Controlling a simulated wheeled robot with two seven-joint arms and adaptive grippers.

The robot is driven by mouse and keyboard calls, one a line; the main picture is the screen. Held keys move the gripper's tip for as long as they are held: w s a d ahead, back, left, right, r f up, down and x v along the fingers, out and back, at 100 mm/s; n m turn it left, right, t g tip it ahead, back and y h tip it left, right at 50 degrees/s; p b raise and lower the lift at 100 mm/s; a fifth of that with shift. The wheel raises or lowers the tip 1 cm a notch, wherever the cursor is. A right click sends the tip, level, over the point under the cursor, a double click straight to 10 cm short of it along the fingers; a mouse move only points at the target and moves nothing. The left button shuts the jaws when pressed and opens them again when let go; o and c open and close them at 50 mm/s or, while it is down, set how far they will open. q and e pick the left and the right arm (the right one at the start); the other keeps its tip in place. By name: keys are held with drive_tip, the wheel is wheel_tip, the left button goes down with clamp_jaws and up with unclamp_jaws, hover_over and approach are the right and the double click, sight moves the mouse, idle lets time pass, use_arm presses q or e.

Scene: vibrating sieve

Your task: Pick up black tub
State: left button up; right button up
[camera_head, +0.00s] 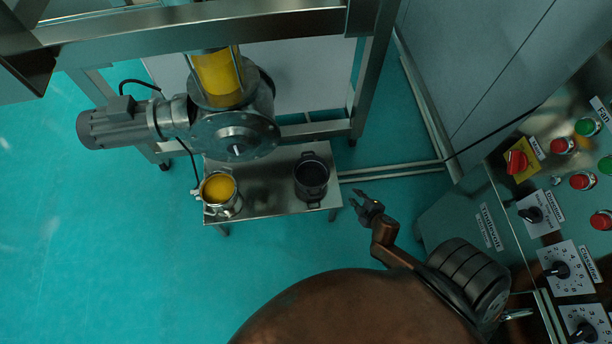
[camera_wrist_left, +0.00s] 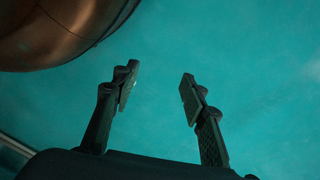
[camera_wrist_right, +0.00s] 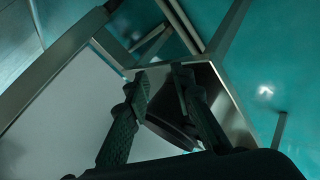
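The black tub (camera_head: 311,178) stands upright on the right part of a small metal table (camera_head: 262,200) in the head view. My right gripper (camera_head: 357,198) is to the right of the tub and apart from it, with its fingers pointing toward the table. Its fingers are open in the right wrist view (camera_wrist_right: 160,84). A dark shape shows beyond and between them there; I cannot tell for sure that it is the tub. My left gripper (camera_wrist_left: 158,84) shows only in its wrist view, open and empty above the teal floor.
A metal pot with yellow contents (camera_head: 220,192) stands on the table's left part. A motor-driven machine (camera_head: 235,135) hangs over the table's back edge, under a steel frame (camera_head: 190,25). A control panel (camera_head: 560,200) is at the right. Floor left of the table is clear.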

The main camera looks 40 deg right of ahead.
drive_tip(key=w+a+r+n+t+y+b, duration=0.1)
drive_tip(key=w+a+r+n+t+y, duration=0.15)
drive_tip(key=w+r+n, duration=0.4)
drive_tip(key=w+a+r+n+y+b, duration=0.3)
drive_tip(key=w+a+r+n+y, duration=0.35)
drive_tip(key=w+a+n, duration=0.4)
use_arm(q)
drive_tip(key=w+d+r+t+h+b, duration=0.2)
drive_tip(key=w+d+r+t+b, duration=0.15)
drive_tip(key=w+d+r, duration=0.45)
use_arm(e)
drive_tip(key=n+g+h, duration=0.5)
drive_tip(key=n+g, duration=0.2)
drive_tip(key=n, duration=0.2)
approach(324, 168)
wheel_tip(324, 168, down, 3)
drive_tip(key=b+x, duration=0.2)
drive_tip(key=x, duration=0.1)
drive_tip(key=w+b+x, duration=0.1)
drive_tip(key=b+x, duration=0.2)
drive_tip(key=shift+r, duration=0.15)
drive_tip(key=shift+w+d+f+b, duration=0.1)
drive_tip(key=shift+w+f+b, duration=0.15)
drive_tip(key=shift+f+b, duration=0.4)
use_arm(q)
drive_tip(key=w+f+t, duration=0.3)
drive_tip(key=f, duration=0.5)
drive_tip(key=shift+d+f, duration=0.35)
use_arm(e)
drive_tip(key=shift+r, duration=0.1)
